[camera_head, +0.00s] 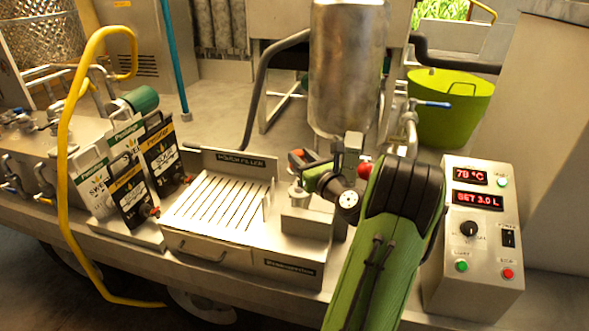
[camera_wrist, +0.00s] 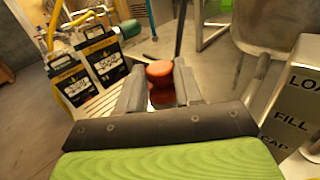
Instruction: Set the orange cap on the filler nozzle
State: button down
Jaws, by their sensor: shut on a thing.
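The orange cap (camera_wrist: 159,72) is between the two grey fingers of my gripper (camera_wrist: 160,90) in the wrist view, and the fingers are shut on it. In the head view a small orange piece, which looks like the cap (camera_head: 297,157), shows at the tip of my gripper (camera_head: 303,166). A short pale metal fitting (camera_head: 298,193), perhaps the filler nozzle, stands on a steel block just below the gripper. The cap looks above this fitting and apart from it, but my wrist partly hides the area. The nozzle cannot be made out in the wrist view.
The slatted tray (camera_head: 215,203) of the pouch filler lies left of the gripper. Printed pouches (camera_head: 128,190) stand further left. A steel tank (camera_head: 347,70) is behind, a red ball knob (camera_head: 365,170) close to my wrist, and a control box (camera_head: 475,235) at right.

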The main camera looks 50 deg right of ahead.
jog(key=shift+s+d+f+b, duration=0.1)
jog(key=shift+s+f+b, duration=0.1)
jog(key=shift+f+b, duration=0.2)
notch_tip(320, 180, down, 5)
jog(key=b, duration=0.5)
jog(key=shift+r+p, duration=0.15)
jog(key=shift+p, duration=0.5)
jog(key=shift+f+b, duration=0.45)
jog(key=shift+f, duration=0.25)
dwell(0.5)
jog(key=c, duration=1)
grip_release()
jog(key=shift+c, duration=0.2)
jog(key=b+v, duration=0.3)
jog(key=v, duration=0.8)
